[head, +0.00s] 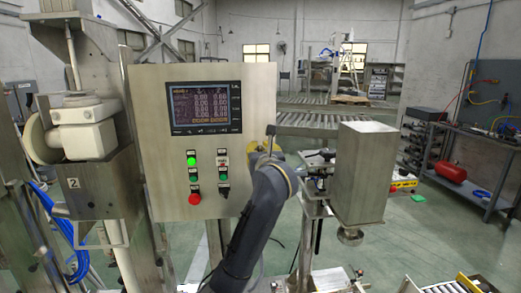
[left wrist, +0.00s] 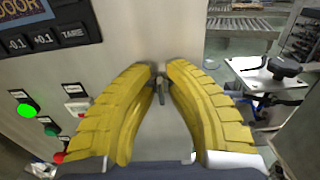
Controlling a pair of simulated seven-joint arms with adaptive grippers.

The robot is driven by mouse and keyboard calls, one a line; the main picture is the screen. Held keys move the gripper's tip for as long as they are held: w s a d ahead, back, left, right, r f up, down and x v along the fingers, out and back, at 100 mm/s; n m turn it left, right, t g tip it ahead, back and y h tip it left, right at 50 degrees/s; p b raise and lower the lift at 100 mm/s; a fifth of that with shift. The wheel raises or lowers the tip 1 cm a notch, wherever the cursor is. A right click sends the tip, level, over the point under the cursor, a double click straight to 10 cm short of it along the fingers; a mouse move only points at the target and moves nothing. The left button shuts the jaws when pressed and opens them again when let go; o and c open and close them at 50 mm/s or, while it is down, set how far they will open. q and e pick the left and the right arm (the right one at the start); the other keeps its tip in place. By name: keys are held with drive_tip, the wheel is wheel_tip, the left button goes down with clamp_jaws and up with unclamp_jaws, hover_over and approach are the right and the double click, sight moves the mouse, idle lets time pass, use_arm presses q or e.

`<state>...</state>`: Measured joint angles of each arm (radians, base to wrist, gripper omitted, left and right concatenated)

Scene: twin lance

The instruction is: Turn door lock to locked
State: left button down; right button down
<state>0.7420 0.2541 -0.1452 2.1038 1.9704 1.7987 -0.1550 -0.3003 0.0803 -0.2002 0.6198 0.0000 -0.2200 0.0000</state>
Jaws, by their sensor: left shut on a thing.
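The door lock (left wrist: 160,88) is a small dark metal handle at the cabinet's right side. In the left wrist view it stands between the tips of my left gripper's yellow ribbed fingers (left wrist: 164,72), which are shut on it. In the head view my left gripper (head: 264,150) is at the right edge of the panel, mostly hidden behind my own dark arm. A dark upright piece (head: 270,131) shows just above it; I cannot tell if it is the lock's handle. The lock's exact angle is unclear. My right gripper is not in view.
The steel control cabinet (head: 160,150) carries a screen (head: 204,107) with yellow text, a lit green button (head: 192,162), a red button (head: 195,199) and a black switch (head: 224,192). A steel box (head: 362,175) stands right of my arm. A workbench (head: 470,170) is far right.

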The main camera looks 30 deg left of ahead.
use_arm(q)
drive_tip(key=shift+r+n, duration=0.1)
drive_tip(key=shift+n, duration=0.2)
drive_tip(key=n, duration=0.4)
drive_tip(key=shift+s+a+n, duration=0.2)
drive_tip(key=shift+a+n, duration=0.05)
drive_tip(key=shift+n, duration=0.15)
drive_tip(key=n, duration=0.5)
drive_tip(key=shift+s+a+f, duration=0.15)
drive_tip(key=shift+a+f, duration=0.05)
drive_tip(key=shift+f, duration=0.05)
drive_tip(key=shift+s+a+f+n, duration=0.1)
drive_tip(key=shift+f+n, duration=0.1)
drive_tip(key=shift+n, duration=1.7)
drive_tip(key=shift+a+f+n, duration=0.1)
drive_tip(key=shift+f+n, duration=0.05)
drive_tip(key=shift+n, duration=1.75)
drive_tip(key=c, duration=1.6)
unclamp_jaws()
drive_tip(key=shift+d+f, duration=0.1)
